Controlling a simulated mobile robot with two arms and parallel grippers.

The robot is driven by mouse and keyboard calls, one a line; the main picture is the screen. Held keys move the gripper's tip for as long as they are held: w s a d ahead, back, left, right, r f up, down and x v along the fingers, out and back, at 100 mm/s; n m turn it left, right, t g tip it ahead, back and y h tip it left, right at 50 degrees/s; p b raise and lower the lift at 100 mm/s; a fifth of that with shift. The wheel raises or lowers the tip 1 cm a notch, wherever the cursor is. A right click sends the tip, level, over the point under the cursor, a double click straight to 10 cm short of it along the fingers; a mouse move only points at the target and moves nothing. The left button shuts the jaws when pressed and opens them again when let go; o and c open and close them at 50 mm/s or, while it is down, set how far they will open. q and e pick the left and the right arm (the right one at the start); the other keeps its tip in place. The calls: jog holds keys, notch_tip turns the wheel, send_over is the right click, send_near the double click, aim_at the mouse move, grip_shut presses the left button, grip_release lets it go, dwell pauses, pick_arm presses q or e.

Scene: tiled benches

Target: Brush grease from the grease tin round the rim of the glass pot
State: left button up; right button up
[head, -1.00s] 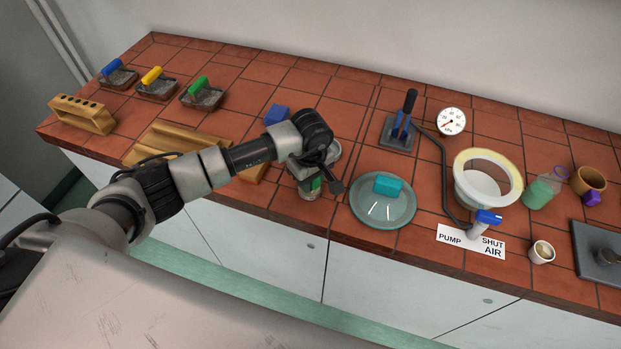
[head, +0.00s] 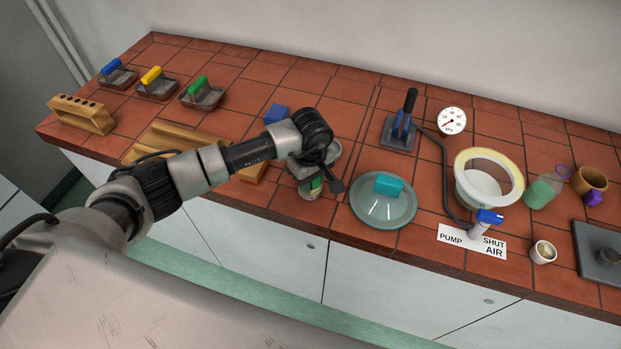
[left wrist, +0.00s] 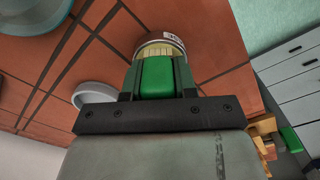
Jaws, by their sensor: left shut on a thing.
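My left gripper (head: 313,175) is shut on the green handle of a brush (left wrist: 158,78). The brush points down into the open mouth of the grease tin (left wrist: 163,36), and its pale bristles show at the tin's mouth in the left wrist view. In the head view the tin (head: 309,194) stands near the bench's front edge, partly hidden by my gripper. How deep the bristles reach is hidden. The glass pot (head: 482,199) stands open to the right, with a wide rim that looks pale yellow. My right gripper is not in view.
A glass lid (head: 383,214) with a teal knob lies between tin and pot. A valve with a blue handle (head: 490,216) is at the pot's front. A pale round dish (left wrist: 95,93) lies beside the tin. A wooden rack (head: 180,143) lies left, under my arm.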

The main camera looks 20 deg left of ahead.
pick_arm(q)
jog(key=shift+s, duration=0.1)
dwell(0.5)
jog(key=shift+r+p, duration=1.35)
jog(key=shift+r, duration=1.3)
jog(key=shift+r+p, duration=0.3)
jog(key=shift+r, duration=0.5)
